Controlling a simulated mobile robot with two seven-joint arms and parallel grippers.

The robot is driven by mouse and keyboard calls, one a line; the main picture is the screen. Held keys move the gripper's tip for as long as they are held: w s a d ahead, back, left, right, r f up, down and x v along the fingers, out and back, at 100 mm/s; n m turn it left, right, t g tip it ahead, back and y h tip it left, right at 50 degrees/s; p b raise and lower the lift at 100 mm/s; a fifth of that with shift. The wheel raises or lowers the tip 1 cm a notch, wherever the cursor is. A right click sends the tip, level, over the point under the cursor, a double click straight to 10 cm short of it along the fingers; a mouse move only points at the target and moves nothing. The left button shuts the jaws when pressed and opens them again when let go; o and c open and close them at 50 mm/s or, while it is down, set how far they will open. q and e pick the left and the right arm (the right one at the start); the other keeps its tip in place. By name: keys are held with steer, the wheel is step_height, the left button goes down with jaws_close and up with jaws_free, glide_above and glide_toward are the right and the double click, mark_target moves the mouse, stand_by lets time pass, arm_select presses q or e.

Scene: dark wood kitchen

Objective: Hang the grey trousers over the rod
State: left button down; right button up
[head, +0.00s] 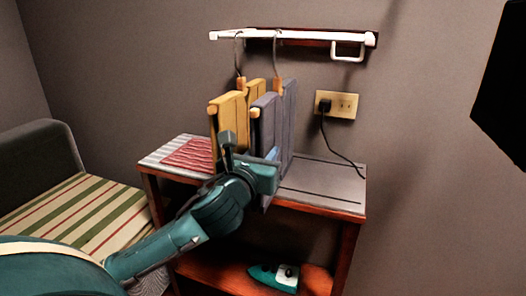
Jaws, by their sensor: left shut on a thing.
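The grey trousers (289,115) hang folded over a wooden hanger, right of a yellow pair (228,116) on a similar hanger. The white rod (225,36) is fixed to the wall above them. The tops of both hanger hooks overlap the rod in the head view; I cannot tell whether the grey pair's hook rests on it or is in front of it. My left gripper (245,157) is at the lower front of the grey trousers, shut on them; its fingertips are partly hidden. My right gripper is not in view.
Below is a wooden table (325,190) with a red striped cloth (188,155) on its left. A teal iron (274,277) lies on the lower shelf. A plug with a cord (324,105) is in the wall outlet. A striped seat (75,215) stands left.

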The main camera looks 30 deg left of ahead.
arm_select(q)
steer(key=c, duration=1.4)
jaws_free()
steer(key=shift+c, duration=0.2)
steer(key=o, duration=0.4)
steer(key=shift+f, duration=0.1)
steer(key=shift+s, duration=0.1)
